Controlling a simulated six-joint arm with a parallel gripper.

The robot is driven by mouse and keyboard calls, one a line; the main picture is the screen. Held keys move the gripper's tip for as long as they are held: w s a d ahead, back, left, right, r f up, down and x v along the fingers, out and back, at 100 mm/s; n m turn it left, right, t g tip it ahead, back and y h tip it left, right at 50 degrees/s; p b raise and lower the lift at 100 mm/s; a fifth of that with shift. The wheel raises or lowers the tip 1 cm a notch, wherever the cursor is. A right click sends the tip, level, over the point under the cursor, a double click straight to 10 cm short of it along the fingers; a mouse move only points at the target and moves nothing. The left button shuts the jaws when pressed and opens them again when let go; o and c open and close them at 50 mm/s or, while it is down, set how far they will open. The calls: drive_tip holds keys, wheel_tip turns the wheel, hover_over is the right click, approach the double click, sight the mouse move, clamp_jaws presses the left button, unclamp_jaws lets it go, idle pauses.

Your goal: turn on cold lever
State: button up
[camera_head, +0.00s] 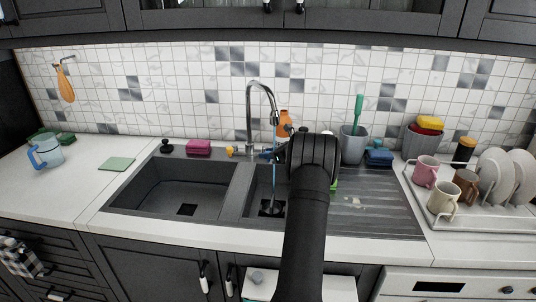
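The chrome faucet (249,120) stands behind the sink and arches to the right. A small blue lever (266,154) shows at the right of its base, and a yellow-orange lever (231,151) at the left. A thin bluish stream of water (274,170) runs from the spout into the right basin. My gripper (281,155) is at the right of the faucet base, close beside the blue lever. My dark wrist hides much of it, so I cannot tell whether it touches the lever or whether its fingers are open.
The grey double sink (229,205) has a ribbed drainboard at right. An orange bottle (284,118) and a grey cup with a green brush (354,143) stand behind my arm. A pink sponge (198,147) lies left. A dish rack (480,218) with mugs and plates is far right.

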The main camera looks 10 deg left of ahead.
drive_tip(key=shift+o, duration=0.9)
drive_tip(key=r, duration=0.4)
drive_tip(key=shift+d+r, duration=0.25)
drive_tip(key=shift+r, duration=0.1)
drive_tip(key=w+r+v, duration=0.1)
drive_tip(key=v, duration=1.1)
drive_tip(key=shift+d+r, duration=0.35)
drive_tip(key=shift+c, duration=0.2)
